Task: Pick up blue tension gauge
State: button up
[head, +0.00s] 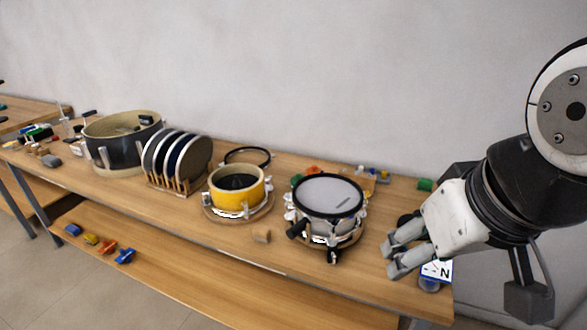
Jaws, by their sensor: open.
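My gripper (391,259) is open at the right end of the workbench, with its two grey fingers pointing left. Nothing shows between the fingers. A blue-and-white piece marked "N" (437,270) shows just below and to the right of the fingers, partly covered by my gripper. A small bluish-grey round part is under it. I cannot tell for sure whether this is the blue tension gauge. Other small blue items lie on the lower shelf, one at its left (73,230) and one farther right (125,256); they are too small to identify.
A white-headed snare drum (328,195) stands left of my gripper on the workbench (290,262). A yellow drum shell (238,188), a rack of discs (177,160) and a large dark drum shell (122,140) stand farther left. A green block (425,185) lies behind my gripper.

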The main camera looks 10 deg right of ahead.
aim_at(434, 273)
jog(key=j+z, duration=0.2)
jog(key=j, duration=0.2)
jog(key=k+j+z, duration=0.15)
jog(key=j, duration=0.25)
jog(key=j+z, duration=0.2)
jog(key=j, duration=0.25)
jog(key=k+j+z, duration=0.15)
jog(key=j, duration=0.2)
jog(key=k+j+z, duration=0.2)
jog(key=j, duration=0.2)
jog(key=k+j+z, duration=0.15)
jog(key=j, duration=0.2)
jog(key=i, duration=0.05)
